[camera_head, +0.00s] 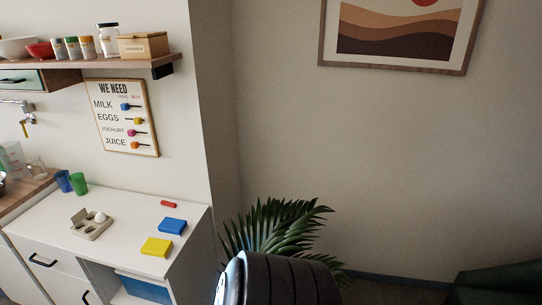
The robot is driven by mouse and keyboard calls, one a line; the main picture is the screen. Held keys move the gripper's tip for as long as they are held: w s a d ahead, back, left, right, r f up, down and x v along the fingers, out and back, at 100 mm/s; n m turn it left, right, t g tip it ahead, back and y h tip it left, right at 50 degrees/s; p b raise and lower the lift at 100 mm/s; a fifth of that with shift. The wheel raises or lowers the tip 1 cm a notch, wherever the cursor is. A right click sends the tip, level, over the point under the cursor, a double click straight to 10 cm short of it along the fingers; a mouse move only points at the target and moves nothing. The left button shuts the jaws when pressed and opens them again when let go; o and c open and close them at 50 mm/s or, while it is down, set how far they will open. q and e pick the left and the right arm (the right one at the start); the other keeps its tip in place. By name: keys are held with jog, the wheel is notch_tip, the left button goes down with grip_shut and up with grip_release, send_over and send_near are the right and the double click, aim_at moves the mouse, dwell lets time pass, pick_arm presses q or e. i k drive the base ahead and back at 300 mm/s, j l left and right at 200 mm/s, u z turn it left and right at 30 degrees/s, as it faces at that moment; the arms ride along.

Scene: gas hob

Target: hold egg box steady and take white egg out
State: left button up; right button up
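The egg box (88,228) is a small beige carton with its lid raised, standing on the white counter at the left of the head view. A white egg (101,217) sits in it at the far right end. The other hollows look empty, though they are small and hard to make out. Neither gripper shows in this view. A dark ribbed cylindrical part of my own body is at the bottom centre, well right of the egg box.
On the white counter (135,205) lie a blue block (173,226), a yellow block (157,247) and a small red object (168,204). A blue cup (63,182) and a green cup (78,184) stand at the back left. A plant (275,228) is right of the counter.

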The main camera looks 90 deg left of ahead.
aim_at(100, 218)
jog(key=u, duration=4.15)
jog(key=i+j+z, duration=0.1)
jog(key=z, duration=0.25)
jog(key=i+j+z, duration=0.1)
jog(key=z, duration=0.3)
jog(key=j+z, duration=0.35)
jog(key=i+l, duration=0.05)
jog(key=l, duration=0.05)
